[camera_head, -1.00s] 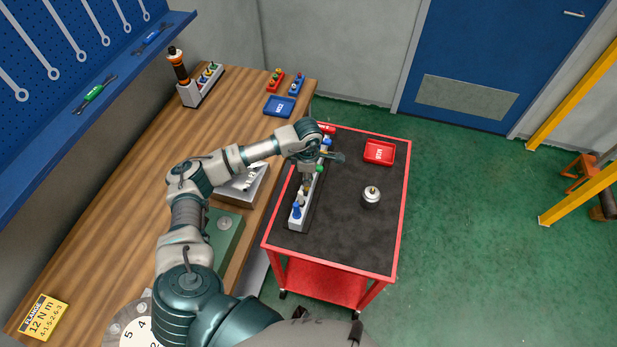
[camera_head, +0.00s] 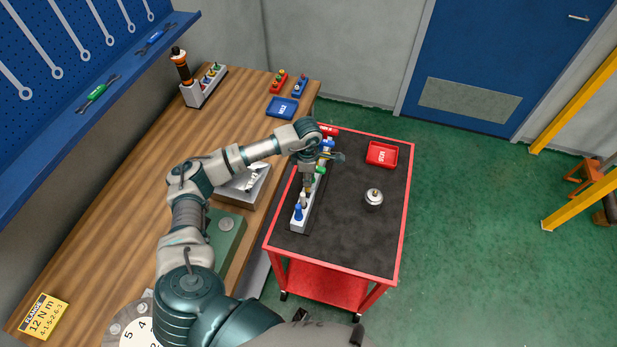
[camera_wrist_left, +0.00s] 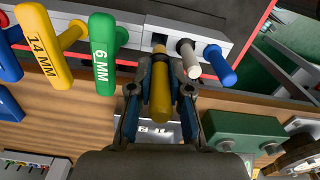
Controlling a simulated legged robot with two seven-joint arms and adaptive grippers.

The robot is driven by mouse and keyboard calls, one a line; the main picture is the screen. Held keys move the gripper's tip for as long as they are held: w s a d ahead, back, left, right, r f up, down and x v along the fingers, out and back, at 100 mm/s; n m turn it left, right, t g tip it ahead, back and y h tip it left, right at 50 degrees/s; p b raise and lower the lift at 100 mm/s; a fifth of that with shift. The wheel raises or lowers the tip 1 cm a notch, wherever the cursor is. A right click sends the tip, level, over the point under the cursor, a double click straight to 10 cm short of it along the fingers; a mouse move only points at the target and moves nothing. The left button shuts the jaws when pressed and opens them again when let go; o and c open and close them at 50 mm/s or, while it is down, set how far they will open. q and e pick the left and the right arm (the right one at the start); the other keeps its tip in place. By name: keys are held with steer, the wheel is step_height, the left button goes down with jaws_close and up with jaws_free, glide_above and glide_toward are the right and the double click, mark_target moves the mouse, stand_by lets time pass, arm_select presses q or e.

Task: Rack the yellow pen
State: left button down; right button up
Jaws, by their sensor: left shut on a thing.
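The yellow pen (camera_wrist_left: 160,100) is between the fingers of my left gripper (camera_wrist_left: 160,72), which is shut on it, in the left wrist view. The pen's far end lies at the grey rack (camera_wrist_left: 143,38), between the green 6 MM key and a white pen (camera_wrist_left: 188,58). I cannot tell whether it is seated in a slot. In the head view my left gripper (camera_head: 308,184) is over the long rack (camera_head: 299,224) on the cart, and the yellow pen is mostly hidden. My right gripper is not in view.
A blue pen (camera_wrist_left: 219,64) stands beside the white one. The green 6 MM key (camera_wrist_left: 104,50) and yellow 14 MM key (camera_wrist_left: 45,45) are on the other side. The cart (camera_head: 345,250) also holds a red tray (camera_head: 382,154) and a metal cylinder (camera_head: 373,198). The cart's front right is clear.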

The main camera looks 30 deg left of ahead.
mark_target(308, 189)
arm_select(q)
steer(key=shift+a+f+b, duration=0.1)
steer(key=shift+f+b, duration=0.05)
steer(key=shift+b, duration=0.2)
stand_by(0.8)
steer(key=shift+f+b, duration=2.55)
steer(key=shift+f, duration=0.9)
stand_by(2.3)
steer(key=c, duration=1)
jaws_free()
step_height(308, 189, up, 12)
steer(key=shift+w+a+f, duration=0.1)
